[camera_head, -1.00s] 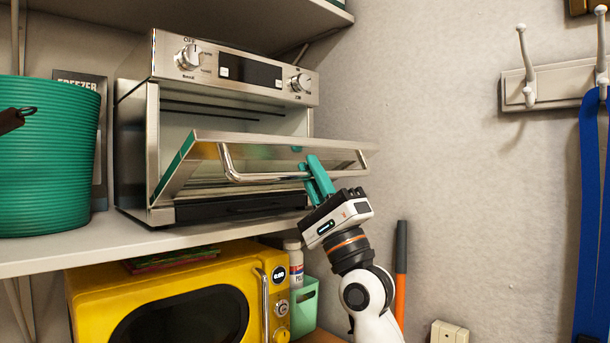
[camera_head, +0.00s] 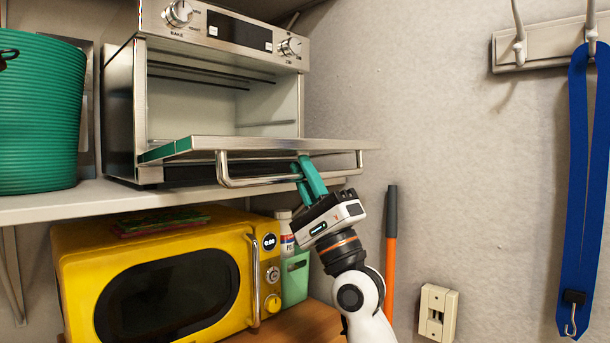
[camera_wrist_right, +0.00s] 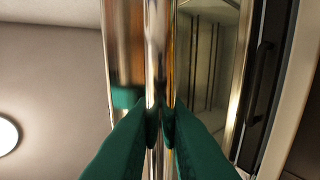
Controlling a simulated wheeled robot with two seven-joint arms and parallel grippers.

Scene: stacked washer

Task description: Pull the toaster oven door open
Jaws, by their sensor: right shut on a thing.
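The steel toaster oven (camera_head: 122,110) stands on a shelf at the left of the head view. Its door (camera_head: 255,145) is swung down to about level, and the oven's inside shows above it. The door's bar handle (camera_head: 235,183) runs along the door's front edge. My right gripper (camera_head: 309,178) is shut on this handle near its right part, with green fingers on it. In the right wrist view the fingers (camera_wrist_right: 160,125) close around the shiny handle bar (camera_wrist_right: 157,60). My left gripper is not in view.
A green ribbed bucket (camera_head: 40,120) stands left of the oven on the shelf (camera_head: 60,206). A yellow microwave (camera_head: 75,275) sits below, with a light green container (camera_head: 294,280) beside it. An orange-handled tool (camera_head: 390,270) leans on the right wall, where blue straps (camera_head: 577,180) hang.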

